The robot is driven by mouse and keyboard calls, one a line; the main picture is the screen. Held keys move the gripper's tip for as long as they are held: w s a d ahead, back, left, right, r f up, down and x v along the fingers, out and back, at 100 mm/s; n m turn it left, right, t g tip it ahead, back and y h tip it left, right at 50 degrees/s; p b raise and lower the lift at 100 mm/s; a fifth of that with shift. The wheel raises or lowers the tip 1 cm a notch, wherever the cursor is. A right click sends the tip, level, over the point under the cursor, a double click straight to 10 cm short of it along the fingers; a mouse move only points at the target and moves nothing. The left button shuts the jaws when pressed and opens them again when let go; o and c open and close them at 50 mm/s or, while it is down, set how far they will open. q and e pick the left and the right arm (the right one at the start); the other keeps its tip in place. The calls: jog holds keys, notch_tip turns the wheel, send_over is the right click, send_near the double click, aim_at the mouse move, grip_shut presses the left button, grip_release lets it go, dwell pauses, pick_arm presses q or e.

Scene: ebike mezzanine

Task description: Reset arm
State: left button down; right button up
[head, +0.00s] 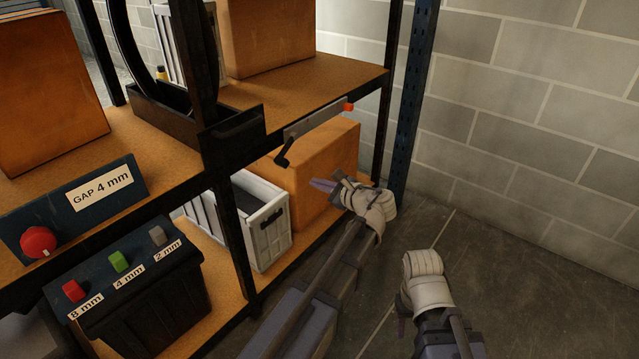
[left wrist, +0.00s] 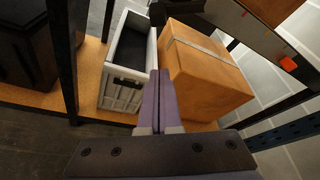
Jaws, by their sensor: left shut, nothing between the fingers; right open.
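My left gripper (head: 326,186) is shut and empty. In the head view it points left, in front of the cardboard box (head: 338,165) on the lower shelf. In the left wrist view its purple fingers (left wrist: 157,98) lie together, between the white crate (left wrist: 112,90) and the taped cardboard box (left wrist: 205,75). My right gripper (head: 402,322) shows only in part at the bottom of the head view, low over the floor and to the right of my left arm. Its fingers are mostly hidden by its wrist.
A shelf rack holds a panel marked "GAP 4 mm" (head: 75,205) with a red knob, and a box with red, green and grey buttons (head: 120,262). A lever with an orange tip (head: 315,122) hangs at the upper shelf edge. A blue post (head: 410,110) stands right; floor (head: 500,260) is clear.

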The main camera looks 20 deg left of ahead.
pick_arm(q)
jog(key=s+d+f+n+g+h, duration=0.2)
jog(key=s+d+f+n+h, duration=0.3)
jog(key=s, duration=0.3)
jog(key=s+d+f+n+g+h, duration=0.3)
jog(key=s+d+f+n, duration=0.15)
jog(key=s+d, duration=0.35)
jog(key=s+d+f+n+g+h, duration=0.2)
jog(key=s+d+f+n+h, duration=0.15)
jog(key=s+d+f, duration=0.4)
notch_tip(320, 180, up, 39)
jog(key=s+a+p, duration=0.1)
jog(key=p, duration=3.6)
jog(key=shift+s+a+n+p, duration=0.25)
jog(key=shift+s+n+p, duration=0.05)
jog(key=shift+s+p, duration=0.05)
jog(key=w+a+f+m+t+y+b, duration=0.2)
jog(key=w+a+f+b, duration=0.4)
jog(key=b, duration=0.6)
jog(key=w+a+f+m+t+y+b, duration=0.3)
jog(key=w+a+f+m+y+b, duration=0.2)
jog(key=w+b, duration=0.6)
jog(key=w+a+f+m+t+y+b, duration=0.2)
jog(key=w+a+f+m+y+b, duration=0.2)
jog(key=f+b, duration=0.7)
jog(key=w+a+m+b, duration=0.2)
jog(key=w+a+b, duration=0.1)
jog(key=w, duration=0.1)
jog(key=shift+w+a+m+b, duration=0.3)
jog(key=shift+a, duration=0.05)
